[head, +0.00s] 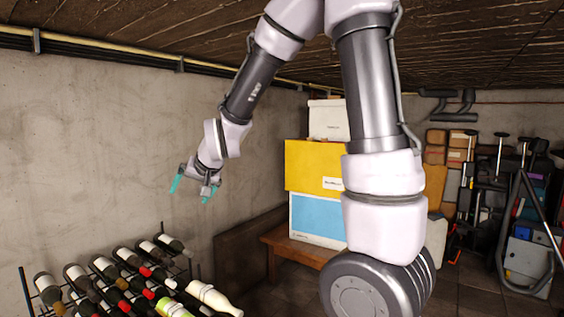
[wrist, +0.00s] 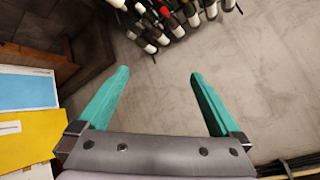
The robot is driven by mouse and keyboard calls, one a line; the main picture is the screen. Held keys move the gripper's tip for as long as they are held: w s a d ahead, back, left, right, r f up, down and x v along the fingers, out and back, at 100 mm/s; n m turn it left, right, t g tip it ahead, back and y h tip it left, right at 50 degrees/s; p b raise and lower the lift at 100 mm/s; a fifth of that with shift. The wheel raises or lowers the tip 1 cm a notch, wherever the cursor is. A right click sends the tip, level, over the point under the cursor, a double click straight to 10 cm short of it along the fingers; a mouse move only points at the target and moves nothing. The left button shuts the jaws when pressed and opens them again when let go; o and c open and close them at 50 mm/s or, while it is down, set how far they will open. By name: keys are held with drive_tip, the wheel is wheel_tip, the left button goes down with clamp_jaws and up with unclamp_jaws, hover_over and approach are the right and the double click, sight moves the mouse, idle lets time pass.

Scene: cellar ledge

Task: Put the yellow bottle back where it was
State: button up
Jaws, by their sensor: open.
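My gripper (head: 190,191) is raised in front of the wall, above the bottle rack. Its teal fingers are spread with nothing between them, as the wrist view also shows (wrist: 160,73). A pale, cream-yellow bottle (head: 214,299) lies at the right front of the rack, low in the head view, well below my gripper. It is the closest match to a yellow bottle; I cannot tell for sure. The rack's dark metal frame (head: 24,285) is partly cut off by the bottom edge.
Several dark bottles (head: 75,274) with white labels fill the rack; they also show at the top of the wrist view (wrist: 165,12). A yellow box (head: 310,163) sits on a blue-and-white box (head: 316,217) on a wooden bench (head: 284,243). Air around my gripper is clear.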

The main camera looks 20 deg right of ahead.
drive_tip(key=s+d+r+m+g, duration=0.1)
drive_tip(key=s+d+r, duration=0.4)
drive_tip(key=s+d, duration=0.3)
drive_tip(key=s+d+r+m+g+h, duration=0.1)
drive_tip(key=s+d+r, duration=0.4)
drive_tip(key=s+d, duration=0.4)
drive_tip(key=s, duration=0.5)
drive_tip(key=shift+s+r+h, duration=0.3)
drive_tip(key=shift+s+r, duration=0.1)
